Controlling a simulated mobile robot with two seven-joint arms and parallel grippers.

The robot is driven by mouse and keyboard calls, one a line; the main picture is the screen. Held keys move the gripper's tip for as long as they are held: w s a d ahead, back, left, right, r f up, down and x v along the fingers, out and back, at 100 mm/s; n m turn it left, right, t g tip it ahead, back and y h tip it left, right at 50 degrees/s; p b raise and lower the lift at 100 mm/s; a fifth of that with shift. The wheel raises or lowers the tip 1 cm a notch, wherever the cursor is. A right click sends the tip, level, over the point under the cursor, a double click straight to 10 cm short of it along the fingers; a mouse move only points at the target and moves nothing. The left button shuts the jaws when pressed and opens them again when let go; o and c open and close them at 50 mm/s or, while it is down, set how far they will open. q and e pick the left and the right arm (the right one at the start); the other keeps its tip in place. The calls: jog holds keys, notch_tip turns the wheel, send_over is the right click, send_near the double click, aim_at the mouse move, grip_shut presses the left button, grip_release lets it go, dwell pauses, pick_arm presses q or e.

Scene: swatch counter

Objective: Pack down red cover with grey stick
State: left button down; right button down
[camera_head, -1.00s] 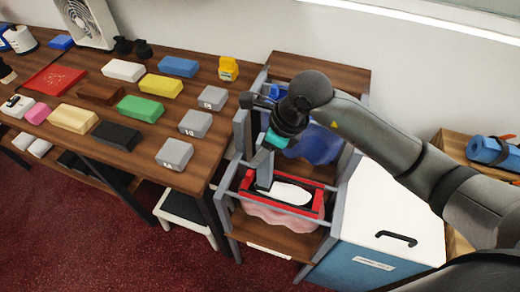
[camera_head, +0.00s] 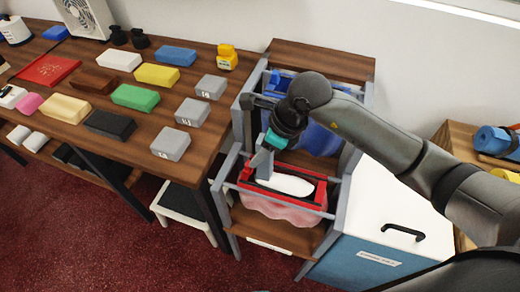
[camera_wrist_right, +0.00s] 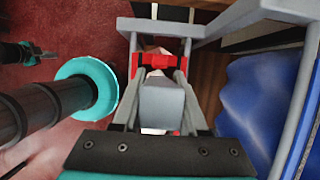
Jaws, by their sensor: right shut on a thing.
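The red cover (camera_head: 321,194) is a red frame-like piece on a pink, bulging bag (camera_head: 283,209) in the front bay of a grey rack. A white oval piece (camera_head: 292,185) lies inside its outline. My right gripper (camera_head: 268,148) is above the cover's left part, shut on the grey stick (camera_head: 264,163), which points down at the cover. In the right wrist view the stick (camera_wrist_right: 162,103) sits between the fingers, with the red cover (camera_wrist_right: 160,64) beyond it. I cannot tell whether the stick's end touches the cover.
The grey rack (camera_head: 343,207) has rails close around the stick. A blue bag (camera_head: 322,139) fills the bay behind. A white-lidded blue box (camera_head: 352,262) stands to the right. A wooden table (camera_head: 205,146) with coloured blocks stands to the left.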

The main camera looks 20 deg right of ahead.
aim_at(260, 138)
jog(key=shift+f+b, duration=1.1)
jog(key=shift+f, duration=0.3)
jog(key=shift+r, duration=0.1)
jog(key=shift+r+p, duration=4.3)
jog(key=shift+r, duration=1.3)
